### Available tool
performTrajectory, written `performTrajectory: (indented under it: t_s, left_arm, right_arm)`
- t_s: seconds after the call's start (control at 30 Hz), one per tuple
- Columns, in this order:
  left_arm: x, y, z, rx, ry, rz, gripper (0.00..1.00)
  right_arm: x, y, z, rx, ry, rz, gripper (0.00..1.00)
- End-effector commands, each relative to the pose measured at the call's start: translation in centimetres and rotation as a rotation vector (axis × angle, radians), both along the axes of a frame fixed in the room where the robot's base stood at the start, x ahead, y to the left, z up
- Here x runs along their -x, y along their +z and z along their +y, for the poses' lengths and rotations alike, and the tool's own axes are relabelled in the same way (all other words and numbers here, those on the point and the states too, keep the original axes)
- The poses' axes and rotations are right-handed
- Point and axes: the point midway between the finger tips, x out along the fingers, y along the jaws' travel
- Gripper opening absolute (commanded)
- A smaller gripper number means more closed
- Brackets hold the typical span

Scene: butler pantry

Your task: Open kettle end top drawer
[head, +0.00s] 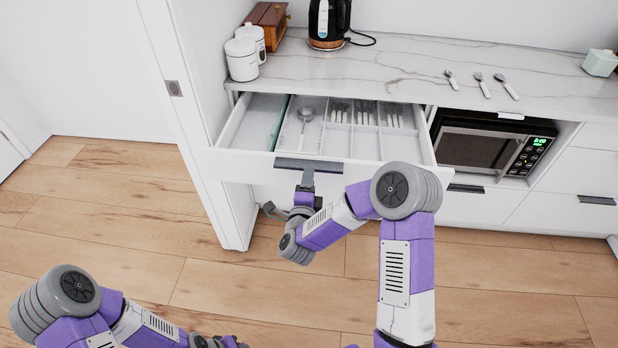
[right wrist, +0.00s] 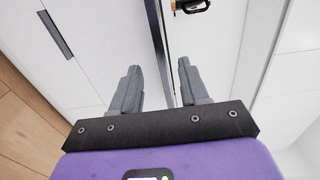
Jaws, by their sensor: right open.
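The top drawer (head: 240,164) under the kettle end of the counter is pulled out. Inside it are a cutlery tray with forks and other pieces, and a ladle-like spoon. Its dark bar handle (head: 335,166) is on the front face. My right gripper (head: 305,188) is at this handle, with its jaws open. In the right wrist view, the open fingers (right wrist: 160,80) stand apart on either side of a dark strip, likely the handle; contact cannot be told. The kettle (head: 328,22) stands on the counter above. My left arm shows at the lower left, its gripper out of view.
White canisters (head: 243,56) and a wooden box (head: 268,24) stand at the counter's left end. A microwave (head: 485,145) sits in a niche right of the drawer. Loose cutlery (head: 480,84) lies on the counter. A white wall edge (head: 205,130) is close left of the drawer. The wood floor in front is clear.

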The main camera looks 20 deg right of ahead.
Motion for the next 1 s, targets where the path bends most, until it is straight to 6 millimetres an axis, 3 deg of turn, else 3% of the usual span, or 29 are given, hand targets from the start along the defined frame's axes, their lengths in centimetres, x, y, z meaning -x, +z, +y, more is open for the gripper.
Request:
performTrajectory:
  t_s: [0.2,0.4,1.0]
  left_arm:
    - [0.0,0.6,0.0,0.000,0.000,0.000,0.43]
    - [0.0,0.8,0.0,0.000,0.000,0.000,0.43]
    - [0.0,0.8,0.0,0.000,0.000,0.000,0.43]
  right_arm:
    - [3.3,0.1,1.9,-0.001,0.005,0.003,0.45]
    - [5.4,0.0,3.0,0.000,0.001,0.001,0.45]
    - [5.7,0.0,3.1,0.001,0.003,0.005,0.45]
